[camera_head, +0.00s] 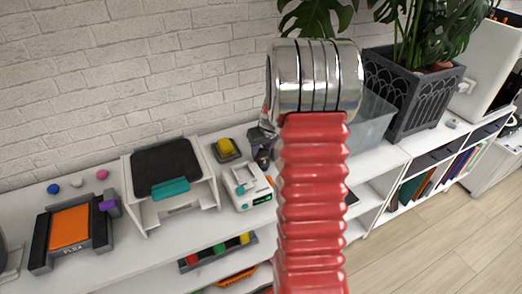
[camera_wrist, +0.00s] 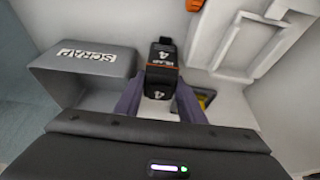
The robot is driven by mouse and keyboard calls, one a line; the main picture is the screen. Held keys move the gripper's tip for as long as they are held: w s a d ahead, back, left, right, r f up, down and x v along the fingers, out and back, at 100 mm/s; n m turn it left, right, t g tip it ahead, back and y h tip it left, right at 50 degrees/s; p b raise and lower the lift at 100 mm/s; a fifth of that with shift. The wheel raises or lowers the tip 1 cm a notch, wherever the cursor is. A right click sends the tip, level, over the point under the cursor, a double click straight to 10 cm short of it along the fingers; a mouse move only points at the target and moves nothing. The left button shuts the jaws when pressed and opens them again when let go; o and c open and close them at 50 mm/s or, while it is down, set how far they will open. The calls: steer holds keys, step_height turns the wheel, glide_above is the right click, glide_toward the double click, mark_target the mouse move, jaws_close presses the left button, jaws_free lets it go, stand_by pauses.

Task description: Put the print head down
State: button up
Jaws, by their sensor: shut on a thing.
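The print head (camera_wrist: 162,68) is a black block marked with a white 4, seen in the middle of the wrist view. My gripper (camera_wrist: 159,90) has purple-grey fingers closed on either side of it. In the head view, my gripper (camera_head: 264,136) is partly hidden behind my red ribbed arm, with the dark print head (camera_head: 263,157) below it, above or at the white shelf top beside the white device. I cannot tell whether the print head touches the surface.
A grey SCRAP bin (camera_wrist: 84,62) is close on the left in the wrist view. A white device (camera_head: 247,186), a yellow block (camera_head: 226,146), a black-topped printer (camera_head: 166,168) and an orange-bed machine (camera_head: 70,228) stand on the shelf unit. A planter (camera_head: 411,95) is at right.

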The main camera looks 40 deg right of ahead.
steer(key=o, duration=0.9)
steer(key=shift+r, duration=0.1)
steer(key=v, duration=1.2)
